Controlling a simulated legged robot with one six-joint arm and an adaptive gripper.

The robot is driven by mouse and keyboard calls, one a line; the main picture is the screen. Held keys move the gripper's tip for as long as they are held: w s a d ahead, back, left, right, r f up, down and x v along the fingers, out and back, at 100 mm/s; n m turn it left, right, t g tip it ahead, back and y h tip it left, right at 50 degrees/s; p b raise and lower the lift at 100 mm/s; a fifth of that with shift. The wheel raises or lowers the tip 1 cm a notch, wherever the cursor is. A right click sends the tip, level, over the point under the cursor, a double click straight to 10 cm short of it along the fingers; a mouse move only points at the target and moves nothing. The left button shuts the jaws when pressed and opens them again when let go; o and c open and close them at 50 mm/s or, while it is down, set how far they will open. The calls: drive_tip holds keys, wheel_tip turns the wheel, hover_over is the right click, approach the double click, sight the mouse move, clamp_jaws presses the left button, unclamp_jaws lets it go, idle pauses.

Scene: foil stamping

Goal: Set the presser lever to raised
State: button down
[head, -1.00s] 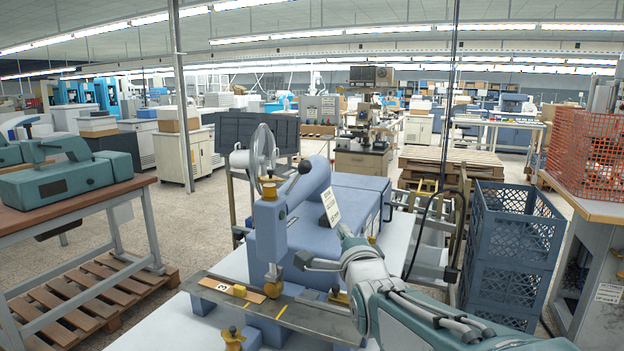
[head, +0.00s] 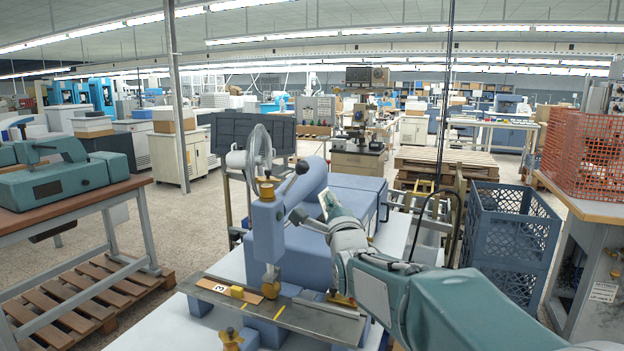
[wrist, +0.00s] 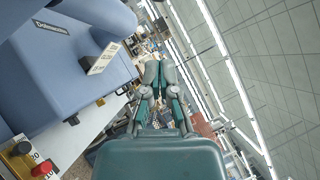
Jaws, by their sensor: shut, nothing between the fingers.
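The blue stamping machine (head: 346,198) stands on a pale bench. A short lever with a dark ball knob (head: 302,167) slants up to the right from the machine's front head; it appears to be the presser lever. My gripper (head: 297,215) is shut and empty, just right of the front head and below the knob, with a visible gap to the knob. In the wrist view my gripper (wrist: 155,72) has its fingertips together with nothing between them. The machine body (wrist: 60,70) fills the left of that view, and the lever does not clearly show there.
A white tag (wrist: 103,58) hangs on the machine. A red knob (wrist: 42,169) and a black knob (wrist: 21,149) sit at lower left. Blue crates (head: 510,235) stand right.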

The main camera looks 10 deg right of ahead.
sight(292, 182)
drive_tip(key=w+a+r, duration=0.2)
drive_tip(key=w+r, duration=0.1)
drive_tip(key=w, duration=0.4)
drive_tip(key=shift+a, duration=0.3)
